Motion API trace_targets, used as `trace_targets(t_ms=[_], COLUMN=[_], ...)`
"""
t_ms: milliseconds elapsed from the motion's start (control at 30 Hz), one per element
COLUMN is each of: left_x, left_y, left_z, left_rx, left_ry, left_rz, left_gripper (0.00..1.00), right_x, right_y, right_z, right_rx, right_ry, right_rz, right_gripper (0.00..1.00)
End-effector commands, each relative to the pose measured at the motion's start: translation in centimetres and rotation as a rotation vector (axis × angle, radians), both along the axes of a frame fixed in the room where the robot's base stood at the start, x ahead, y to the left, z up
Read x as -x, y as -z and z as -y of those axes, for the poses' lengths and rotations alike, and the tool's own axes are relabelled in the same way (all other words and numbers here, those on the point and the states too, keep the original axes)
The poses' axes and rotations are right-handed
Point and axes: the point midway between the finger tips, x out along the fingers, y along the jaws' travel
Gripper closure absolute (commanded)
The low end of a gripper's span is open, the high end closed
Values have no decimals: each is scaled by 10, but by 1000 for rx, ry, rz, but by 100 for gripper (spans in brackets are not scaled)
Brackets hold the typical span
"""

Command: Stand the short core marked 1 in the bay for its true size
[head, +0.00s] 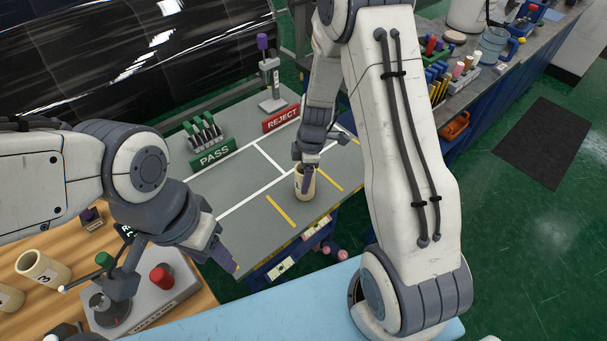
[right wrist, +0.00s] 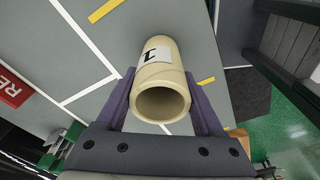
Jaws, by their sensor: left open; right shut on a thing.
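The short cream core marked 1 (head: 300,184) is upright in my right gripper (head: 308,182), low over the grey bench top (head: 235,180). Whether its foot touches the bench cannot be told. In the right wrist view the core (right wrist: 158,62) sits between the two purple fingers (right wrist: 162,103), its label facing up in the picture. In the head view it is between two yellow strips, in front of the white lines. The green PASS sign (head: 213,153) and red REJECT sign (head: 281,117) stand at the back. My left gripper (head: 232,266) is open and empty over the bench's left front.
A wooden table (head: 75,240) at lower left holds a core marked 3 (head: 42,268), another core (head: 8,298) and a grey device with a red knob (head: 162,276). The bench's middle is clear.

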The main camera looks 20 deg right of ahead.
Motion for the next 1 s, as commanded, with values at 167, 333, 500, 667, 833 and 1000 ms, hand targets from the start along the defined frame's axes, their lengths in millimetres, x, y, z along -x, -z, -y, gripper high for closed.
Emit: trace_targets(t_ms=[167,333,500,667,833,1000], left_x=[0,0,0,0,0,0], left_y=[2,4,4,2,3,11], left_z=[0,0,0,0,0,0], left_rx=[0,0,0,0,0,0], left_ry=[0,0,0,0,0,0], left_rz=[0,0,0,0,0,0], left_gripper=[50,50,50,50,50,50], right_x=[0,0,0,0,-1,-1], right_y=[1,2,2,1,-12,-46], right_z=[0,0,0,0,2,6], right_rx=[0,0,0,0,-1,0], right_ry=[1,1,1,1,1,1], right_rz=[1,1,1,1,6,9], right_gripper=[100,8,1,1,1,1])
